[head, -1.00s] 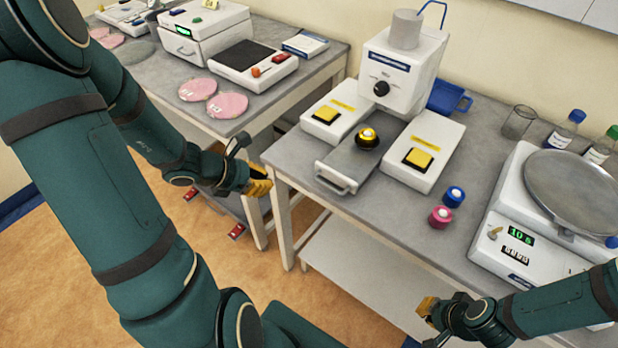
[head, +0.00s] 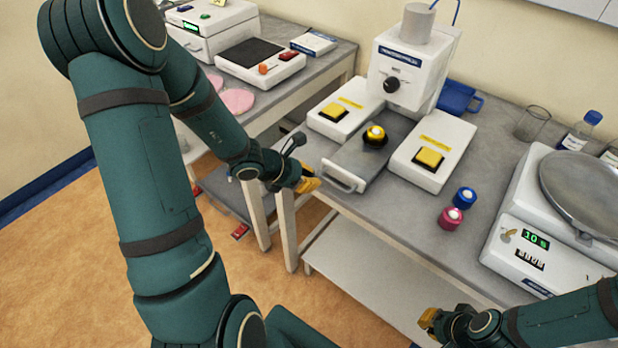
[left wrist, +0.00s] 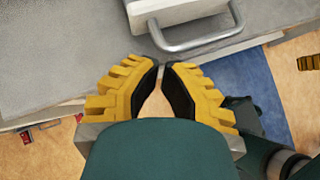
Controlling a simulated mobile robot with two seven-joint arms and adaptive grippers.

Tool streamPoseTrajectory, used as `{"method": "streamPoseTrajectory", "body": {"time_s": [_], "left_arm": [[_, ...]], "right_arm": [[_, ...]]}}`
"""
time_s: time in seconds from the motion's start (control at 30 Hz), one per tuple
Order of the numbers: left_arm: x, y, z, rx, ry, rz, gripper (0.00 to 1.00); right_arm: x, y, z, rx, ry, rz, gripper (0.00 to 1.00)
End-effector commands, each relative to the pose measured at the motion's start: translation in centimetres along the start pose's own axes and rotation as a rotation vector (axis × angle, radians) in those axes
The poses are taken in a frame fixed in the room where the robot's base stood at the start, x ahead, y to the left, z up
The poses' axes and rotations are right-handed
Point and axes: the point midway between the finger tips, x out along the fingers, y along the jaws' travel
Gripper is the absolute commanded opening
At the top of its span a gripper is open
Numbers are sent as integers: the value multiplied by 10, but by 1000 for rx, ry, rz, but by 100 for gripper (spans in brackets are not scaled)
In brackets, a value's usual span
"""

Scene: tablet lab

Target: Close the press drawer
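The press (head: 398,72) is a white machine with a black knob at the back of the bench. Its grey drawer (head: 350,160) is pulled out toward the bench's front edge, with a yellow-and-black round piece (head: 375,136) on it. The drawer handle (head: 345,181) is a metal bar on its front; it also shows at the top of the left wrist view (left wrist: 197,38). My left gripper (head: 312,184) is just left of the handle and apart from it, empty, its fingertips (left wrist: 161,66) nearly together. My right gripper (head: 430,318) is low at right, its fingertips unclear.
White blocks with yellow buttons (head: 342,110) (head: 430,158) flank the drawer. Blue (head: 465,197) and pink (head: 450,217) pots stand to its right, near a balance (head: 510,215). A lower shelf (head: 370,270) lies under the bench. Open floor is in front.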

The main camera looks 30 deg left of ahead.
Motion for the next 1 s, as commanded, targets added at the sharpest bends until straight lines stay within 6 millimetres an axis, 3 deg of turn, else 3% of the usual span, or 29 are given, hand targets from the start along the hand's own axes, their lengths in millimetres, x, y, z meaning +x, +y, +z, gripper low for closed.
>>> {"method": "streamPoseTrajectory", "body": {"time_s": [0.27,0.7,1.0], "left_arm": [[3,2,3,1,-1,-1,0],[65,44,63,2,-1,-2,0],[73,50,68,0,0,0,0]], "right_arm": [[0,0,0,0,0,0,0],[-6,-2,-3,2,5,1,0],[-7,-2,-4,2,8,1,0]]}}
